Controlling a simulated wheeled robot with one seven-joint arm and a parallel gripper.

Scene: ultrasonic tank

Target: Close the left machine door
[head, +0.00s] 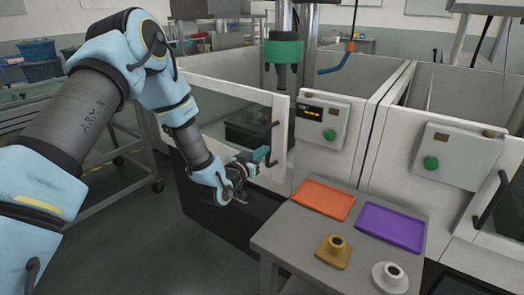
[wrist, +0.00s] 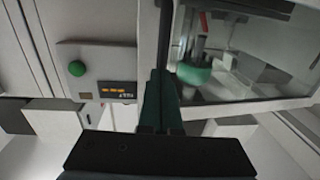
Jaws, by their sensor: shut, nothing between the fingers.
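The left machine door (head: 225,87) is a white-framed panel with a clear window and a dark vertical handle (head: 271,143) near its right edge. The door stands close to the white front panel on its right; I cannot tell whether a gap is left there. My gripper (head: 262,155) is shut and empty, with its green fingertips at the handle's lower part. Whether they touch it is unclear. In the wrist view, the shut fingers (wrist: 160,92) point at the door's edge, and the window (wrist: 240,50) fills the upper right.
A control box (head: 322,120) with a green button is right of the door. A grey table (head: 290,240) in front holds an orange tray (head: 322,199), a purple tray (head: 390,226) and two small cup-like parts. A second machine stands at right. Open floor lies at lower left.

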